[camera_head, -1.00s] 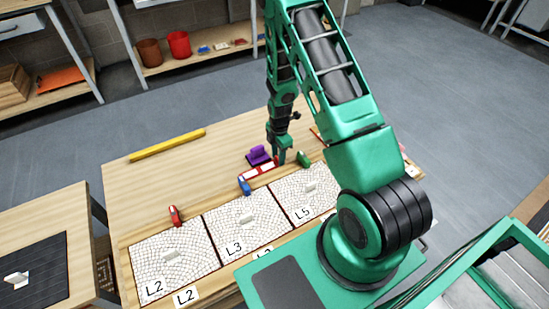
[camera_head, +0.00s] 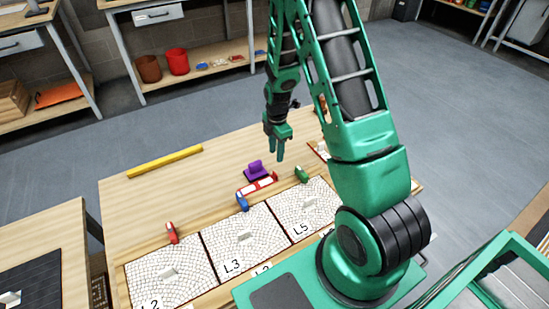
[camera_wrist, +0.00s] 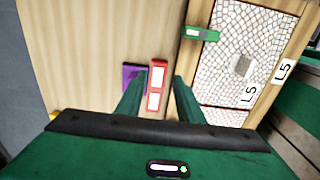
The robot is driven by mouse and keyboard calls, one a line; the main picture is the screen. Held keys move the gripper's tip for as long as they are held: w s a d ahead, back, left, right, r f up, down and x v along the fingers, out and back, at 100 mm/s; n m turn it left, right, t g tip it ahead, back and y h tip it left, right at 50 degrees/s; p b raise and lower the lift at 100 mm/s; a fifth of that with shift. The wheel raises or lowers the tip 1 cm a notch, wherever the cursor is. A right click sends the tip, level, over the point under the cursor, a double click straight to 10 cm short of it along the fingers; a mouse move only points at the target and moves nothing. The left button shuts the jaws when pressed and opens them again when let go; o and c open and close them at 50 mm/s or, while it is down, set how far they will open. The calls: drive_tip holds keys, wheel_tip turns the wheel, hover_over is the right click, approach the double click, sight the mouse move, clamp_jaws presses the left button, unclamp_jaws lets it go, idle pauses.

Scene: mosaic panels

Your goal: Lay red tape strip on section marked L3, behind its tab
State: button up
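A long red strip with white patches (camera_head: 258,186), perhaps the tape strip, lies on bare wood behind the L3 and L5 panels, beside a small blue piece (camera_head: 242,201). It also shows in the wrist view (camera_wrist: 157,88). A smaller red piece (camera_head: 172,233) stands at the back edge of panel L2. The mosaic panel marked L3 (camera_head: 228,247) is the middle one shown, with a pale raised tab (camera_head: 245,237) near its centre; no strip lies on it. My gripper (camera_head: 279,157) is open and empty above the strip, fingers pointing down, one on each side of it in the wrist view.
A purple block (camera_head: 257,170) sits just behind the strip. A green piece (camera_head: 301,174) stands at the back of panel L5 (camera_head: 310,205). Panel L2 (camera_head: 150,285) is at the left. A yellow bar (camera_head: 166,161) lies along the table's far edge; the wood between is clear.

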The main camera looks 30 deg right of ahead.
drive_tip(key=s+d+r+m, duration=0.3)
drive_tip(key=s+r+m, duration=0.35)
drive_tip(key=r, duration=0.45)
drive_tip(key=s+d+r+m, duration=0.3)
drive_tip(key=s+r+m, duration=0.3)
drive_tip(key=s+r, duration=0.3)
drive_tip(key=s+r+m, duration=0.4)
drive_tip(key=s+m, duration=0.1)
drive_tip(key=s, duration=0.3)
drive_tip(key=s+a+r+m, duration=0.1)
drive_tip(key=s+r+m, duration=0.4)
drive_tip(key=s+m, duration=0.1)
drive_tip(key=shift+s+a, duration=0.25)
drive_tip(key=shift+s, duration=0.65)
drive_tip(key=shift+s+a+m, duration=0.45)
drive_tip(key=shift+s+a, duration=0.3)
drive_tip(key=shift+a, duration=0.15)
drive_tip(key=shift+c, duration=0.9)
drive_tip(key=n+t, duration=0.4)
drive_tip(key=n, duration=0.2)
hover_over(275, 173)
drive_tip(key=s, duration=0.5)
wheel_tip(275, 173, down, 31)
drive_tip(key=shift+w+x, duration=0.2)
drive_tip(key=shift+x, duration=2.45)
drive_tip(key=shift+w+x, duration=0.2)
drive_tip(key=shift+x, duration=2.45)
drive_tip(key=shift+r, duration=0.2)
